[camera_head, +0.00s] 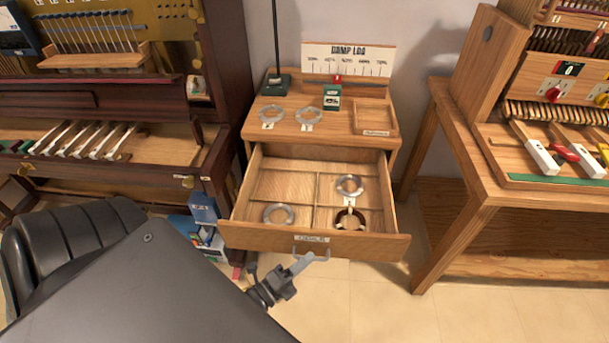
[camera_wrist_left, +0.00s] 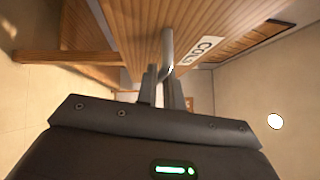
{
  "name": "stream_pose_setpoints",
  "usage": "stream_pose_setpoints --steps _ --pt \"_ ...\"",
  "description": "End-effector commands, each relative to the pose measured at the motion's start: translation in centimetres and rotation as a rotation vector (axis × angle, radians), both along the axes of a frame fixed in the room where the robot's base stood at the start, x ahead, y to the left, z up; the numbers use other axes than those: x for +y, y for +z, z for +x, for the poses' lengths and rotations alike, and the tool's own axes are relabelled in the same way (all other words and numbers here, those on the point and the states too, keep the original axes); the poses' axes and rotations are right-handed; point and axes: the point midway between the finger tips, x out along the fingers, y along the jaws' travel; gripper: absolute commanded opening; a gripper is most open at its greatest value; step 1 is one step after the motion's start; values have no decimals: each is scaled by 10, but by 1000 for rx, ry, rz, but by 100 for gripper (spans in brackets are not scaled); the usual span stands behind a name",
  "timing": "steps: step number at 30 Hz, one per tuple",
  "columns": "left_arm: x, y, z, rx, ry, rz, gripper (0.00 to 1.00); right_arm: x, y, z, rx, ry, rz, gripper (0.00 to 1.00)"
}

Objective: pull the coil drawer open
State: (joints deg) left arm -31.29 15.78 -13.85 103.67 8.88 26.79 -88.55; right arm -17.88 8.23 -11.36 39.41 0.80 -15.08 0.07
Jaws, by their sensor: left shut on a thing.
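The coil drawer (camera_head: 375,246) of the small wooden cabinet stands well out, its compartments showing. Its front bears a label (camera_head: 312,238) and a metal handle (camera_head: 318,256). Two metal coils lie inside: one in the front left compartment (camera_head: 279,206), one at the right (camera_head: 349,178). A dark ring (camera_head: 348,212) sits at the front right. My left gripper (camera_head: 290,270) is at the drawer front, shut on the handle. In the left wrist view the handle (camera_wrist_left: 167,48) runs down between the fingers (camera_wrist_left: 163,85). My right gripper is not in view.
Two more coils (camera_head: 272,115) and a small tray (camera_head: 376,118) rest on the cabinet top, below a "DAMP LOG" board (camera_head: 348,58). A piano-like case (camera_head: 90,105) stands at the left. A wooden bench (camera_head: 480,185) stands at the right. The floor (camera_head: 390,300) before the drawer is clear.

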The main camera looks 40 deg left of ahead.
Motion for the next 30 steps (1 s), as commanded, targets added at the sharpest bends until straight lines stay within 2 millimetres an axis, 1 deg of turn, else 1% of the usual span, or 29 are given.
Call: stream_pose_setpoints --steps 1,2,6,14,17,20,25,30 --pt "1 0 0 0 2 2 0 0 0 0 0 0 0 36" --pt "1 0 0 0 2 2 13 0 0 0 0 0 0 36" --pt "1 0 0 1 1 1 31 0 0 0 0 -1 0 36" --pt "0 0 0 1 0 0 31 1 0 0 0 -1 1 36" --pt "1 -2 -5 2 0 0 31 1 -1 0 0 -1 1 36" --pt "4 -4 -18 3 -1 1 31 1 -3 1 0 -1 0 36" --pt "12 -9 -52 4 -1 0 31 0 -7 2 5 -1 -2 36" --pt "19 -12 -82 4 1 1 31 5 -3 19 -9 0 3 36"
